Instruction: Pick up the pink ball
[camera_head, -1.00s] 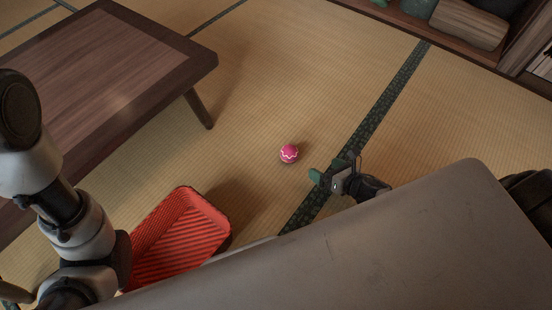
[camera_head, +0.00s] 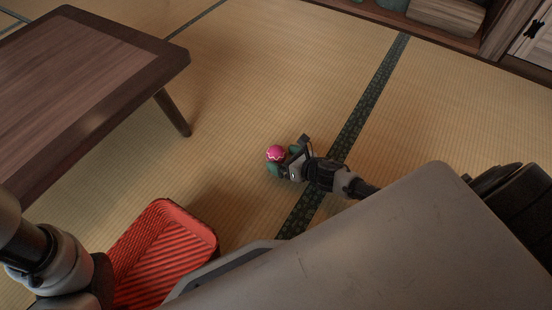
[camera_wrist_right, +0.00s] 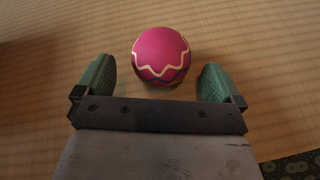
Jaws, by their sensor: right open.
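The pink ball (camera_head: 276,153) with a pale zigzag band lies on the tatami floor near the middle of the head view. In the right wrist view the ball (camera_wrist_right: 161,55) sits at and slightly beyond the two green fingertips. My right gripper (camera_head: 283,160) is open, with one finger to each side of the ball's near part; gaps show on both sides in the right wrist view (camera_wrist_right: 158,80). Its fingers hide a little of the ball in the head view. My left arm comes in at the lower left; its gripper is out of view.
A red ribbed tray (camera_head: 205,232) stands on the floor at the lower left. A low wooden table (camera_head: 110,50) fills the upper left, one leg (camera_head: 173,112) towards the ball. A wooden shelf unit (camera_head: 455,38) is at the top right. Tatami around the ball is clear.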

